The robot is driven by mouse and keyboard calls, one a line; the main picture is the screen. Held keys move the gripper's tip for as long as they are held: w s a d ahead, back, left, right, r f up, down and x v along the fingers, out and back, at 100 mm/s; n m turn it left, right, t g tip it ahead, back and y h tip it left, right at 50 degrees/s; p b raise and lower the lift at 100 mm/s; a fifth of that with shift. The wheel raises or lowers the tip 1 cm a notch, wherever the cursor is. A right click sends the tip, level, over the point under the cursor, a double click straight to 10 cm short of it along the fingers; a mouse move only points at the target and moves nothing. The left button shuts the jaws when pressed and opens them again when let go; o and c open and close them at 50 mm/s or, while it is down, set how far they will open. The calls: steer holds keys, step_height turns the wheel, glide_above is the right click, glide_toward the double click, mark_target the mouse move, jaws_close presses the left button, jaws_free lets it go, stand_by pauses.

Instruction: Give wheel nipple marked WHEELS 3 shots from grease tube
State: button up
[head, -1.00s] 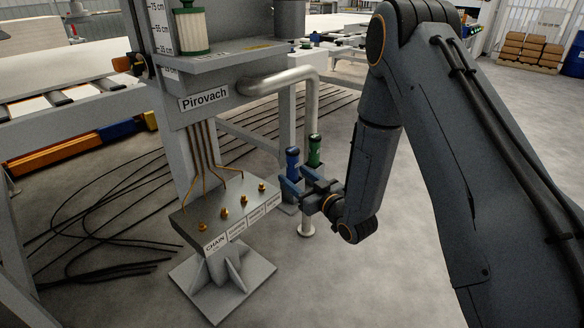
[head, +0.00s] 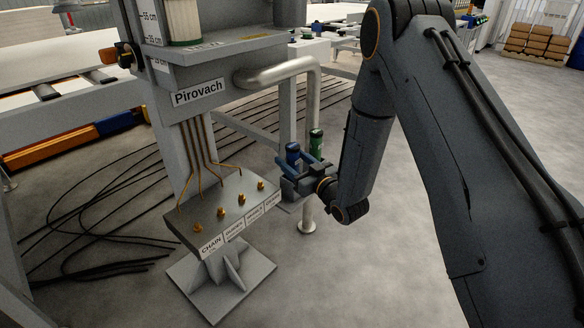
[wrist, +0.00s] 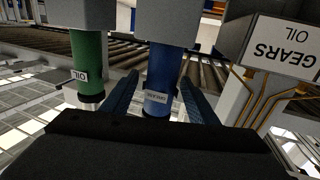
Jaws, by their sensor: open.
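The blue tube (head: 292,152) stands upright beside the green tube (head: 316,141), behind the nipple block. In the wrist view the blue tube (wrist: 161,75) bears a small label that seems to read GREASE, and the green tube (wrist: 87,60) one reading OIL. My gripper (head: 298,167) is open, with one finger on each side of the blue tube; the wrist view shows gaps beside it. The sloped block (head: 212,200) carries several brass nipples in a row. Its nearest label reads CHAIN (head: 211,245); the middle labels (head: 244,222) are too small to read surely.
The Pirovach column (head: 172,130) rises behind the block. A thick grey pipe (head: 313,100) bends down close to the tubes. Thin brass lines (head: 200,150) run down to the block. Black cables (head: 95,215) lie on the floor at left.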

steer(key=shift+b+x, duration=0.4)
steer(key=shift+x, duration=1.45)
steer(key=shift+r, duration=0.15)
jaws_close()
